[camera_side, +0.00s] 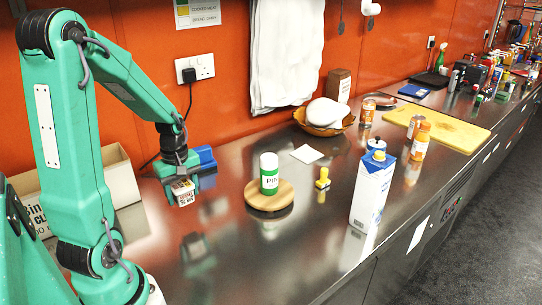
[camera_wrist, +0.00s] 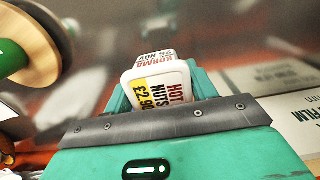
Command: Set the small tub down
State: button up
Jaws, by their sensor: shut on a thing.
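The small tub (camera_side: 183,192) is white with a printed label. It hangs between the fingers of my gripper (camera_side: 181,182) in the side view. Its reflection lies well below it, so it appears to be above the steel counter (camera_side: 225,245). In the wrist view the small tub (camera_wrist: 160,88) shows yellow, red and black print, and the green fingers of my gripper (camera_wrist: 158,82) close on both sides of it. Its underside is hidden.
A green-and-white canister (camera_side: 269,175) stands on a round wooden board (camera_side: 285,197) right of my gripper. A yellow stamp-like item (camera_side: 322,181) and a blue-and-white carton (camera_side: 372,190) are further right. A cardboard box (camera_side: 122,178) is at left, a blue object (camera_side: 207,157) behind.

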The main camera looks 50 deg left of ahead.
send_over(176, 213)
notch_tip(176, 213, down, 3)
jog(key=shift+w+a+f, duration=0.1)
jog(key=shift+f, duration=2)
jog(key=shift+f, duration=0.15)
jog(key=o, duration=1.1)
jog(key=shift+c, duration=0.2)
notch_tip(176, 213, up, 12)
